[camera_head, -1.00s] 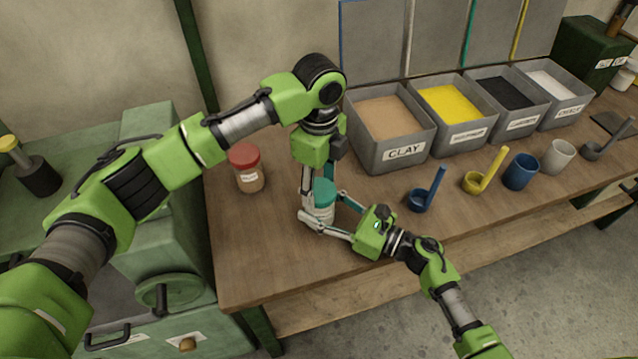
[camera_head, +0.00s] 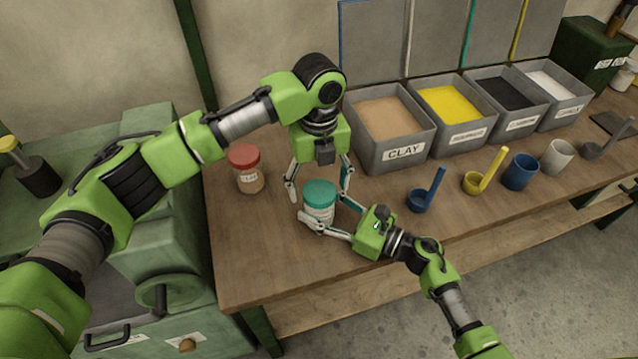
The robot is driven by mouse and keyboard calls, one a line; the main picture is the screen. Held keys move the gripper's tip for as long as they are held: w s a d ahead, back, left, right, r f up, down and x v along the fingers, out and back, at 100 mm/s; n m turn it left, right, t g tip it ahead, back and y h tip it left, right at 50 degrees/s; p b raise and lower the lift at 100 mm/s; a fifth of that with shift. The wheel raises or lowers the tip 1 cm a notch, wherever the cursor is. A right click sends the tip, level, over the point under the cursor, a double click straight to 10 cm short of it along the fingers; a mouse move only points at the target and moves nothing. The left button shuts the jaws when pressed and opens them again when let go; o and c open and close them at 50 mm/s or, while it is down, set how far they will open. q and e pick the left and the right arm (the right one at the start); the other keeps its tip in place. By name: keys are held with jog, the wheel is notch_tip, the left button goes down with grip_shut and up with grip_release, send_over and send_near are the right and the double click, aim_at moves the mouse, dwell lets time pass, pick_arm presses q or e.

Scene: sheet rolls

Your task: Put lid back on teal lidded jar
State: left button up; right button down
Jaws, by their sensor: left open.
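The teal lidded jar (camera_head: 318,213) stands upright on the workbench, with a white label on its body. Its teal lid (camera_head: 320,192) sits on top of the jar and looks level. My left gripper (camera_head: 318,193) points down from above, open, with one finger to each side of the lid and apart from it. My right gripper (camera_head: 328,214) reaches in from the lower right with its fingers around the jar's body, one in front and one behind. It looks shut on the jar; the far contact is hidden.
A red-lidded jar (camera_head: 248,168) stands to the left on the workbench (camera_head: 270,250). Grey bins, including the clay bin (camera_head: 412,152), line the back right. A blue scoop (camera_head: 424,198), yellow scoop (camera_head: 476,184) and blue cup (camera_head: 520,171) stand to the right. The bench's front left is clear.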

pick_arm(q)
notch_tip(320, 180, up, 12)
dwell(0.4)
pick_arm(e)
jog(key=c, duration=0.9)
grip_release()
jog(key=shift+o, duration=0.2)
jog(key=v, duration=1.2)
pick_arm(q)
jog(key=shift+f, duration=0.1)
pick_arm(e)
jog(key=shift+s, duration=0.1)
